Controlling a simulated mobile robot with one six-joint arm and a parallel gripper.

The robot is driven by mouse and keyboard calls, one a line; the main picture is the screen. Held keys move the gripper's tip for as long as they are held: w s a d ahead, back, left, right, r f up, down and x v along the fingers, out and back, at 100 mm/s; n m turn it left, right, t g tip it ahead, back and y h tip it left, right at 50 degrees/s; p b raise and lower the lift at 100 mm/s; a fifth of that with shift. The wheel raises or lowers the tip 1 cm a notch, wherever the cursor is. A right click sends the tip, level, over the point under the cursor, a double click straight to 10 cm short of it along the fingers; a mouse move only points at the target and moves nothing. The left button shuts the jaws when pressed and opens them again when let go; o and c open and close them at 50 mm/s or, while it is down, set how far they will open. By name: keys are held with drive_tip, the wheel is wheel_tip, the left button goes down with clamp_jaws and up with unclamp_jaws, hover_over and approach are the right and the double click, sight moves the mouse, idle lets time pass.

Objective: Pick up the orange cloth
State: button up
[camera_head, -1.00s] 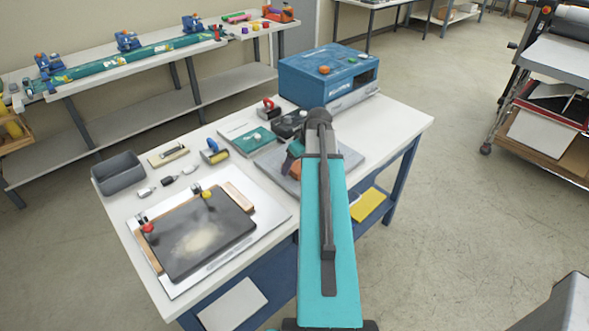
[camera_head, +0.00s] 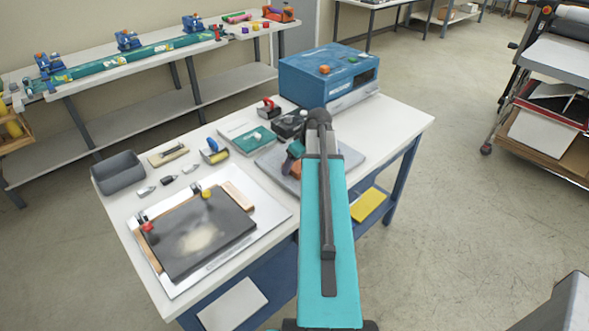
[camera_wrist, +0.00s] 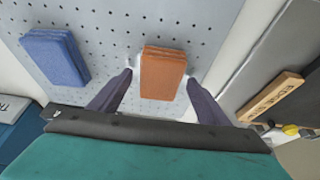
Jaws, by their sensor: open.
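The orange cloth (camera_wrist: 162,73) is a folded, block-like pad lying on a grey perforated plate (camera_wrist: 112,28) in the wrist view. My gripper (camera_wrist: 161,80) is open, with one dark finger to the left of the cloth and one to the right. The cloth shows between the fingertips; I cannot tell whether they touch it. In the head view, a small bit of the orange cloth (camera_head: 297,170) shows beside my gripper (camera_head: 289,164); my arm hides most of the plate (camera_head: 345,160).
A folded blue cloth (camera_wrist: 55,57) lies left on the same plate. A blue machine (camera_head: 328,75) stands behind on the white table (camera_head: 395,125). A dark board (camera_head: 200,235), a grey bin (camera_head: 118,173) and several small tools lie to the left.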

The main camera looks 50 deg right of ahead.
sight(297, 166)
drive_tip(key=c, duration=1.1)
drive_tip(key=shift+r, duration=0.1)
drive_tip(key=shift+c, duration=0.2)
drive_tip(key=shift+r+b, duration=0.6)
drive_tip(key=shift+r, duration=1.05)
drive_tip(key=shift+s+a+r, duration=0.1)
drive_tip(key=shift+s+r, duration=0.1)
drive_tip(key=s+a+b, duration=0.1)
drive_tip(key=s, duration=0.2)
drive_tip(key=s+a+b, duration=0.1)
drive_tip(key=s+b, duration=0.1)
drive_tip(key=s, duration=0.1)
drive_tip(key=s+a+b, duration=0.2)
drive_tip(key=s, duration=0.1)
drive_tip(key=shift+s+a+r, duration=0.1)
drive_tip(key=shift+s+r, duration=0.2)
drive_tip(key=shift+s, duration=0.05)
drive_tip(key=shift+b, duration=0.75)
drive_tip(key=shift+b, duration=0.35)
drive_tip(key=s+b, duration=0.1)
drive_tip(key=b, duration=0.2)
drive_tip(key=shift+a+r, duration=0.1)
